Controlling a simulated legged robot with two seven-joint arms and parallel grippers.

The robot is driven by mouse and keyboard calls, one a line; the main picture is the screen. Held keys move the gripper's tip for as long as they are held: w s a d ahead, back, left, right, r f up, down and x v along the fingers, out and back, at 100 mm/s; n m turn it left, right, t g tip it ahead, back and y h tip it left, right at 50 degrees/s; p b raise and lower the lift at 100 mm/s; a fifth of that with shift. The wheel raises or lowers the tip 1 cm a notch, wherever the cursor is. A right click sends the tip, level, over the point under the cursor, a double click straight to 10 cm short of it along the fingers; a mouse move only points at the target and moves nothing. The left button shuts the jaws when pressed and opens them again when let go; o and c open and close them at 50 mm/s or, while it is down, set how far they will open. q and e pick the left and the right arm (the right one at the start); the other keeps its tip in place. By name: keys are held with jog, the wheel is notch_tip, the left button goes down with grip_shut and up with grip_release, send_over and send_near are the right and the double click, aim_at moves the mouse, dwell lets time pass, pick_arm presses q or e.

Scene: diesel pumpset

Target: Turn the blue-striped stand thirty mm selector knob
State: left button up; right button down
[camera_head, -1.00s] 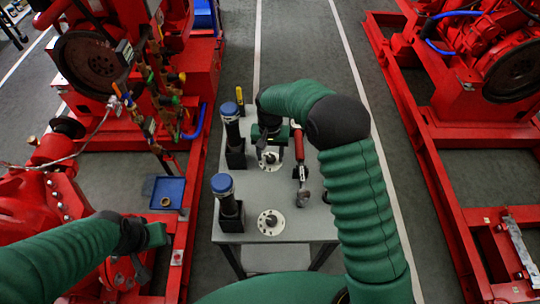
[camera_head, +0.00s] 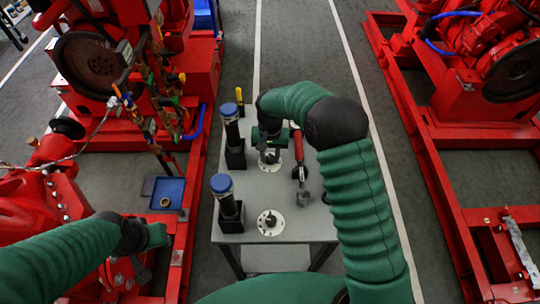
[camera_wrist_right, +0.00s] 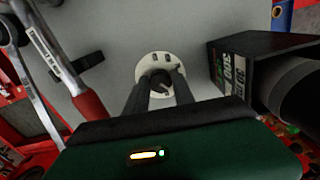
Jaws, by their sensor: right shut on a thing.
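My right gripper (camera_head: 269,156) is at the farther of two knobs on the grey table. In the right wrist view its fingers (camera_wrist_right: 160,92) are shut on a dark selector knob (camera_wrist_right: 161,82), which sits on a round white plate (camera_wrist_right: 148,66). The fingers hide part of the knob. A black stand (camera_wrist_right: 216,72) with a printed label is beside it, and this stand also shows in the head view (camera_head: 235,157). I cannot make out blue stripes. My left gripper (camera_head: 142,272) hangs at the left by red machinery, its jaws unclear.
A nearer knob on a white plate (camera_head: 270,222) is beside another black stand with a blue-capped cylinder (camera_head: 222,186). A red-handled wrench (camera_head: 300,170) lies right of the farther knob. A blue tray (camera_head: 168,193) is left of the table. Red pumpsets flank both sides.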

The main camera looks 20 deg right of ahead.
aim_at(270, 158)
jog(key=n+p, duration=0.2)
jog(key=n, duration=0.1)
jog(key=shift+r, duration=0.15)
jog(key=shift+n+p, duration=0.8)
jog(key=shift+n, duration=1.1)
jog(key=c, duration=1.1)
grip_release()
jog(key=shift+o, duration=0.2)
notch_tip(270, 158, up, 16)
jog(key=shift+r, duration=0.25)
